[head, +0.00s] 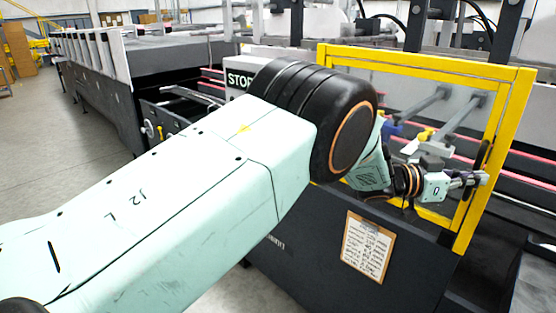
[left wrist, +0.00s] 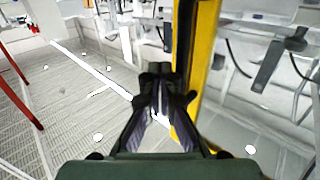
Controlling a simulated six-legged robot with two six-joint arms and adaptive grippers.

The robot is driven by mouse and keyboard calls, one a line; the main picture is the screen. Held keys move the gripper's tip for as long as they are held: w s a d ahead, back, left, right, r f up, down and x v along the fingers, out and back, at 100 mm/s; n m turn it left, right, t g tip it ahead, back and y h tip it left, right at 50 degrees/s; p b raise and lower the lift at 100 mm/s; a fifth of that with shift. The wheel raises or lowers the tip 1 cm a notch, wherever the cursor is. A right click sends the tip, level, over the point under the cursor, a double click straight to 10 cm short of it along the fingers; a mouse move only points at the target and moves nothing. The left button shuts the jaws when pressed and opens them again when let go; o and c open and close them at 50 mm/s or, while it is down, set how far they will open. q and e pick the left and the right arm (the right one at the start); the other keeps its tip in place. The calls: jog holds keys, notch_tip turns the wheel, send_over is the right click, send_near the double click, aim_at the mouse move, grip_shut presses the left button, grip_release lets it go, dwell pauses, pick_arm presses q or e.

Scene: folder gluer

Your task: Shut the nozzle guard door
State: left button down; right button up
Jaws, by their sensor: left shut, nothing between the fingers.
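The nozzle guard door (head: 503,110) is a clear panel in a yellow frame, standing at the right of the head view. Its yellow edge also shows upright in the left wrist view (left wrist: 204,62). A black upright handle (head: 482,154) is on the door's right frame bar; it appears as a dark bar in the left wrist view (left wrist: 185,40). My left gripper (head: 482,179) is shut and empty, with its fingertips beside the lower handle and frame bar. I cannot tell whether they touch. How far the door stands open is unclear. My right gripper is not in view.
A dark machine side panel with a clipboard (head: 367,246) lies below the door. A STOP sign (head: 239,80) is behind my left arm, which covers much of the middle. Nozzle arms (head: 430,100) show through the panel. Grey floor (head: 60,150) is clear at left.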

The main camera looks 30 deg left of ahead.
pick_arm(q)
jog(key=shift+w+a+r+t, duration=0.15)
jog(key=shift+w+a+t, duration=0.15)
jog(key=shift+w, duration=0.15)
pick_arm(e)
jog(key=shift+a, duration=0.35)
pick_arm(q)
jog(key=shift+a, duration=0.1)
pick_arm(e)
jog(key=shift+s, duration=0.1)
